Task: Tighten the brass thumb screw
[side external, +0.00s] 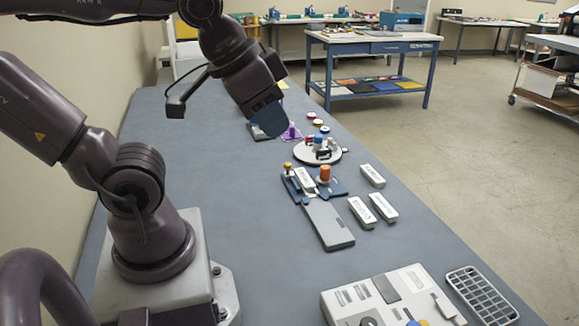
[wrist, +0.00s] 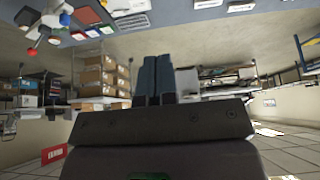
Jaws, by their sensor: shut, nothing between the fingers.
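A small brass-coloured knob, which looks like the brass thumb screw (side external: 288,166), stands on a dark blue fixture (side external: 293,189) in the middle of the bench in the side view. A larger orange knob (side external: 325,174) stands just right of it on another blue plate. My gripper (side external: 271,126) is in the air over the bench, farther back than the brass knob and apart from it. Its blue fingers, also seen in the wrist view (wrist: 154,78), are together and empty. I cannot make out the brass knob in the wrist view.
A round white turntable (side external: 333,155) with small coloured parts stands behind the knobs. White labelled blocks (side external: 361,212) and a grey slab (side external: 328,225) lie nearby. A control box (side external: 390,295) and grey grid tray (side external: 482,295) are at the front. Bench surface left of them is clear.

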